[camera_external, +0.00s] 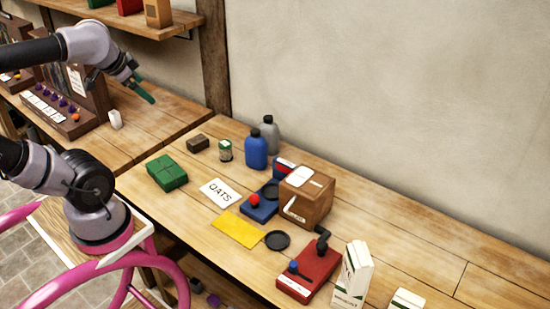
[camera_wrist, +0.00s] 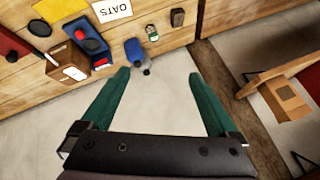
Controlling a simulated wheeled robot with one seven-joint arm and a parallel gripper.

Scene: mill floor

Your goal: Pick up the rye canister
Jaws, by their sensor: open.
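A small canister (camera_external: 225,150) with a green and pale label stands upright on the workbench, left of the blue bottle. It also shows in the wrist view (camera_wrist: 152,33), beyond and between my fingertips. Its label is too small to read, so I cannot tell whether it says rye. My gripper (camera_external: 145,92) is raised over the bench at the left, up and left of the canister and well apart from it. In the wrist view its two green fingers (camera_wrist: 160,72) are spread wide with nothing between them.
A blue bottle (camera_external: 257,151) and a grey bottle (camera_external: 270,133) stand close right of the canister. A dark brown block (camera_external: 198,143) lies to its left, a green box (camera_external: 167,173) nearer the front. A brown mill box (camera_external: 307,195) stands further right. A wall shelf (camera_external: 165,30) overhangs the left.

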